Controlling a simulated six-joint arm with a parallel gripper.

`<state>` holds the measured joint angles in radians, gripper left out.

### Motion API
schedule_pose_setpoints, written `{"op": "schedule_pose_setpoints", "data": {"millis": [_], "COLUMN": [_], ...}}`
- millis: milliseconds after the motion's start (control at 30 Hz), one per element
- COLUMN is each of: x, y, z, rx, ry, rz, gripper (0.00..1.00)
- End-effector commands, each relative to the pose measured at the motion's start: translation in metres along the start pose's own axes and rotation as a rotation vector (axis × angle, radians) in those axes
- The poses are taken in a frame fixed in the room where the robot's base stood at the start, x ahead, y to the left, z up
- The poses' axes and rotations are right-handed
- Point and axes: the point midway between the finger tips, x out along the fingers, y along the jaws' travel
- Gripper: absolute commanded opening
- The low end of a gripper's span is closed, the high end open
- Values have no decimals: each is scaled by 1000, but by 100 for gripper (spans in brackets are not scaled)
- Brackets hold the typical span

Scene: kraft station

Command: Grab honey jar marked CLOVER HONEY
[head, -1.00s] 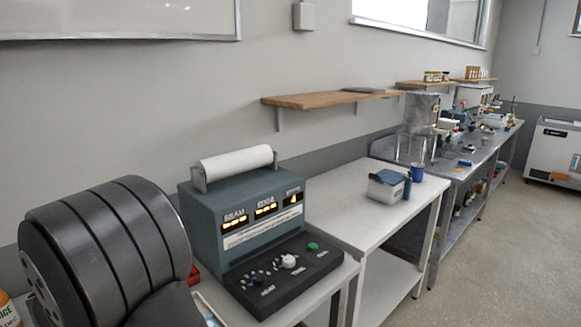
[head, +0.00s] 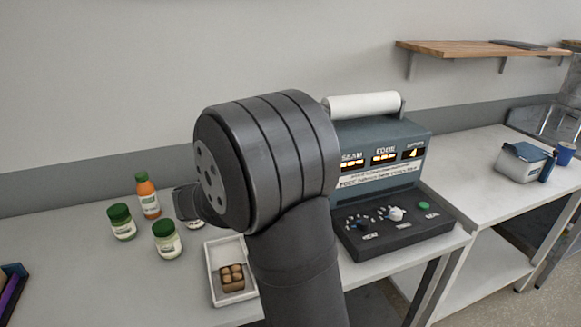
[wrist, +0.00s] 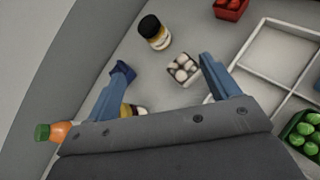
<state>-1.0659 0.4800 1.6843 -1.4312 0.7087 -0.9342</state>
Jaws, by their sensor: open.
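No label reads clearly enough to show CLOVER HONEY. In the wrist view a jar with a black lid and a yellowish band (wrist: 155,33) lies beyond my gripper (wrist: 163,65), whose two blue fingers are spread apart with nothing held between them. A second, mostly hidden jar (wrist: 133,110) shows at the gripper's near edge, close to the left finger. In the head view two green-lidded jars (head: 122,223) (head: 167,240) stand on the bench left of my arm. My arm hides most of the gripper there.
An orange bottle with a green cap (head: 147,196) stands behind the jars. A white tray with brown items (head: 214,275) is near my arm. The wrist view shows a mushroom punnet (wrist: 183,70), a red punnet (wrist: 231,9), a divided white tray (wrist: 262,22) and a green punnet (wrist: 302,132).

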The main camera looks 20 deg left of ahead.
Motion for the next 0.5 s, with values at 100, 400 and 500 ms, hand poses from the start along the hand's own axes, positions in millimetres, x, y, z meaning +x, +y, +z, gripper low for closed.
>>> {"op": "schedule_pose_setpoints", "data": {"millis": [100,400,500], "x": [5,46,59], "y": [2,12,17], "z": [5,38,47], "rx": [86,976,1327], "ry": [1,-4,-16], "rz": [-17,-198,-275], "gripper": [81,81,81]}}
